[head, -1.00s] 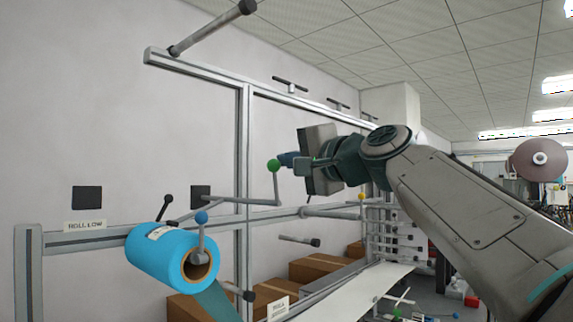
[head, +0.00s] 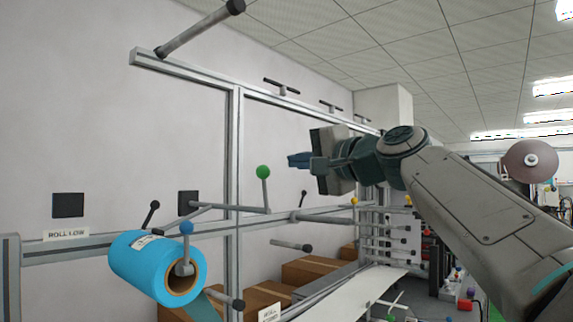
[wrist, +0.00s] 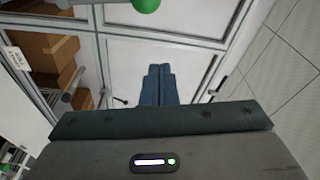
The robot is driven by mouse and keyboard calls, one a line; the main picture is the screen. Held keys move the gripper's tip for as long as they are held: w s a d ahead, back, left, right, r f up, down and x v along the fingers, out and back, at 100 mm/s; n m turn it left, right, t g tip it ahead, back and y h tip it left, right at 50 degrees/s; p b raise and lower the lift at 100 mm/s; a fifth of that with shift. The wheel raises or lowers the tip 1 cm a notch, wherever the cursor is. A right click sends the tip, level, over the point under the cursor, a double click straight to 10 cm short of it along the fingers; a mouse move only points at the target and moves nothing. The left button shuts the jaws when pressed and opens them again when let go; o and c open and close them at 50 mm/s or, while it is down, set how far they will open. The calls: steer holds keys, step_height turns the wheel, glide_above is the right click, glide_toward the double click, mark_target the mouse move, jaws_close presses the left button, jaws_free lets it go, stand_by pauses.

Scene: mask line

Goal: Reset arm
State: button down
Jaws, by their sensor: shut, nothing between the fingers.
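My gripper (head: 290,160) is raised in front of the machine frame, with its blue fingers pointing left in the head view. In the wrist view the blue fingers (wrist: 157,85) lie together and hold nothing. A green ball knob (head: 263,172) on an upright lever stands a little left of the fingertips, with a visible gap between. The same green knob shows at the top edge of the wrist view (wrist: 146,5).
A blue film roll (head: 140,268) sits on a spindle at lower left. The metal frame (head: 232,130) stands behind my gripper, with rods projecting from it. Cardboard boxes (head: 309,270) and a white panel (head: 350,298) are below.

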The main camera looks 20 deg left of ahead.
steer(key=b+v, duration=0.2)
steer(key=v, duration=0.6)
steer(key=shift+s+a, duration=0.25)
steer(key=shift+s, duration=0.1)
